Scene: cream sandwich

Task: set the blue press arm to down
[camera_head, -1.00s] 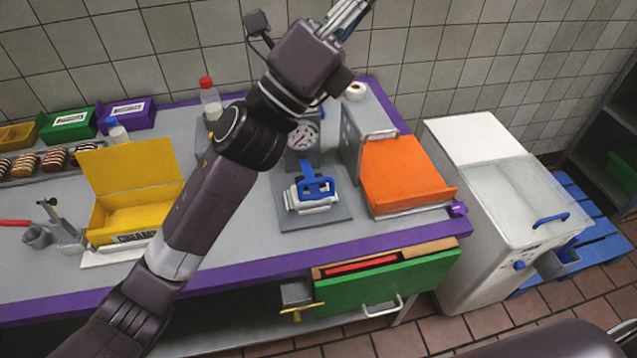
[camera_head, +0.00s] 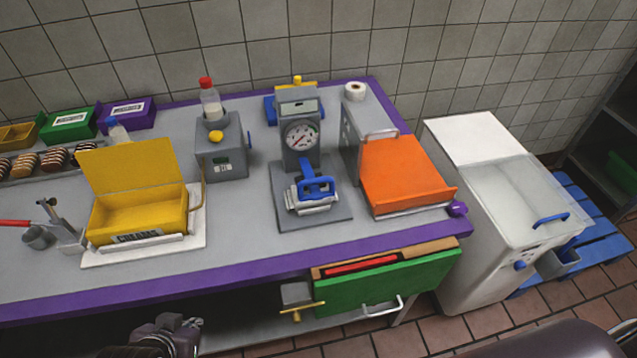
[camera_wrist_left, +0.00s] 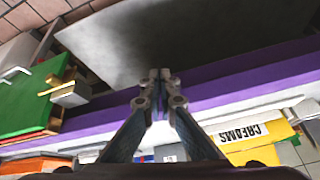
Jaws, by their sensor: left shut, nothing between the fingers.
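The blue press arm (camera_head: 317,187) is on the grey press with a round dial (camera_head: 300,135). It reaches forward from the foot of the column, and its looped handle lies low over a pale block (camera_head: 312,207) on the grey base plate. Whether it touches the block I cannot tell. My left gripper is shut and empty in the left wrist view (camera_wrist_left: 160,75), its fingertips together in front of the purple table edge. In the head view, only part of my left arm shows at the bottom left, well away from the press. My right gripper is not in view.
An open yellow creams box (camera_head: 140,212) and a grey machine with a bottle (camera_head: 222,150) stand left of the press. An orange-topped unit (camera_head: 405,175) stands close on its right. A green drawer (camera_head: 385,285) projects below the purple table edge (camera_head: 250,262).

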